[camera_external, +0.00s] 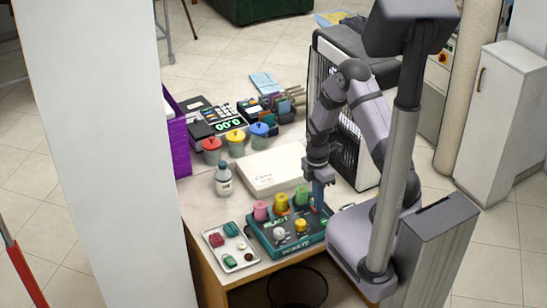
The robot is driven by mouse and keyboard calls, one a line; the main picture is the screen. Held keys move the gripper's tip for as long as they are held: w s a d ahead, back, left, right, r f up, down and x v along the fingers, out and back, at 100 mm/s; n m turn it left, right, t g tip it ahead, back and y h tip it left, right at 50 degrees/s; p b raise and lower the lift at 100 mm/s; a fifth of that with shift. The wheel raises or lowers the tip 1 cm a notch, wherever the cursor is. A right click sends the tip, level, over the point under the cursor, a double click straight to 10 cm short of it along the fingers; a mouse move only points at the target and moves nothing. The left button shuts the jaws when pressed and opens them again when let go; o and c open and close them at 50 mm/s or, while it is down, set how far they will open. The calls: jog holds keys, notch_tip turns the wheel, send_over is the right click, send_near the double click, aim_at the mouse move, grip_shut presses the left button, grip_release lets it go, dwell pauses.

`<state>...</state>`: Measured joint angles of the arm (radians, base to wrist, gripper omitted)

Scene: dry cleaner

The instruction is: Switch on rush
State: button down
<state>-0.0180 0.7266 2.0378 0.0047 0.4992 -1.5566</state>
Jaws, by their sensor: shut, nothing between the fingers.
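A teal box (264,238) stands at the front of the counter. It carries pink, yellow and green round pieces along its back and two smaller pale and yellow pieces nearer the front. A red part (314,210) shows beside the fingertips. Whether the fingers touch the box is unclear, and they hide some of its right end.
A tray (245,262) of small items lies left of the box. A white bottle (223,181), a flat white box (268,174) and several lidded cups (236,145) stand behind. A register with a green display (229,124) is farther back. A dark bin (297,288) is below the counter's front.

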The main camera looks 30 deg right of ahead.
jog(key=shift+f, duration=0.1)
jog(key=shift+s+f+b, duration=0.1)
jog(key=shift+f+b, duration=0.1)
jog(key=shift+b, duration=0.1)
jog(key=shift+r, duration=0.1)
jog(key=shift+s, duration=0.1)
jog(key=shift+w+r, duration=0.1)
jog(key=shift+w, duration=0.9)
jog(key=shift+s+r, duration=0.1)
